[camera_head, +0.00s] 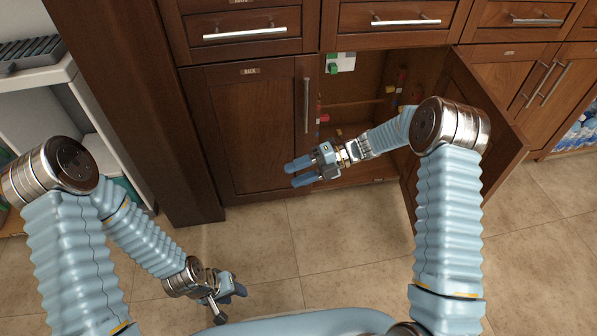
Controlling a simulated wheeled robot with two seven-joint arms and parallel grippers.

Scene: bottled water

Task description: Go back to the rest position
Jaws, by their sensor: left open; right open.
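My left gripper (227,292) is low at the bottom left of the picture, above the tiled floor. It is open and holds nothing that I can see. My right gripper (299,172) is open and empty in front of the open wooden cabinet (352,103), near its lower left edge. My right forearm reaches across the cabinet opening and hides part of its inside.
The cabinet's right door (485,118) stands swung open beside my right arm. The left door (243,130) is shut. Drawers with metal handles run above. A white shelf (40,85) stands at the left. Bottled water (578,130) shows at the right edge. The floor (330,250) is clear.

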